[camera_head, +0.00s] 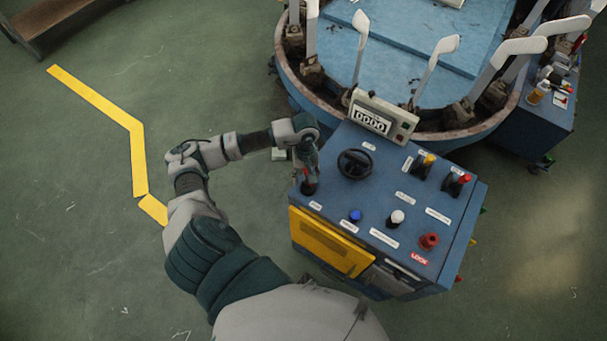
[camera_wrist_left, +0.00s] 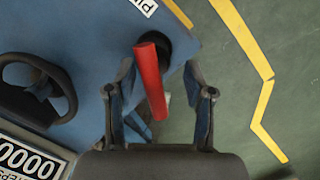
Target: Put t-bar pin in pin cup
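The t-bar pin shows in the left wrist view as a red bar (camera_wrist_left: 152,80) over the pin cup, a round black cup (camera_wrist_left: 182,46) at the panel's corner. In the head view a bit of red (camera_head: 305,172) shows just above the dark cup (camera_head: 309,188). My left gripper (camera_head: 306,168) points down over the cup. In the left wrist view its fingers (camera_wrist_left: 161,100) stand apart on both sides of the red bar, with gaps visible. The pin's lower part is hidden, so I cannot tell how deep it sits. My right gripper is out of view.
The blue control box (camera_head: 375,200) carries a black handwheel (camera_head: 355,164), several knobs and levers, and a counter display (camera_head: 381,116). Behind it stands a round machine with white sock forms (camera_head: 360,45). Green floor (camera_head: 90,230) is clear at the left.

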